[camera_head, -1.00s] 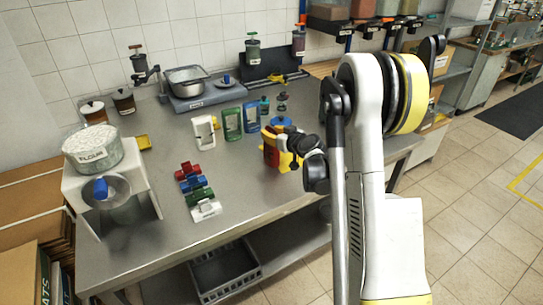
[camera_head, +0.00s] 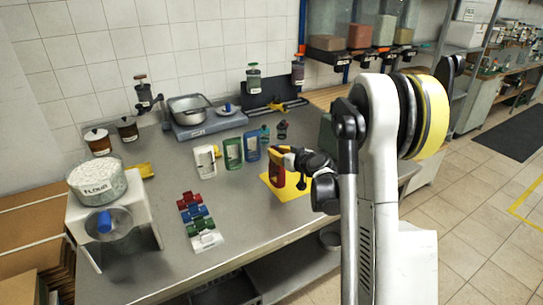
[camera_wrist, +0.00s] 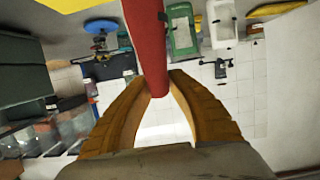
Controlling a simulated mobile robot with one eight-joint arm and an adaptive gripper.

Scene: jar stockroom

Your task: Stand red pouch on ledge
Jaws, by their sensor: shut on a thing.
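The red pouch (camera_head: 277,172) is upright in my gripper (camera_head: 284,155), over the yellow mat (camera_head: 296,187) on the steel table; I cannot tell whether its base touches the mat. In the wrist view, the red pouch (camera_wrist: 147,45) runs up from between the two orange fingers of my gripper (camera_wrist: 158,92), which are closed on its end. White (camera_head: 205,161), green (camera_head: 233,152) and blue (camera_head: 252,146) pouches stand in a row to the left. I cannot tell which surface is the ledge.
A grey platform (camera_head: 215,124) with a pot (camera_head: 188,108) stands at the back. Coloured clips (camera_head: 198,217) lie front left, near the flour dispenser (camera_head: 98,185). Small dark items (camera_head: 282,129) stand behind my gripper. The table's middle is mostly clear.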

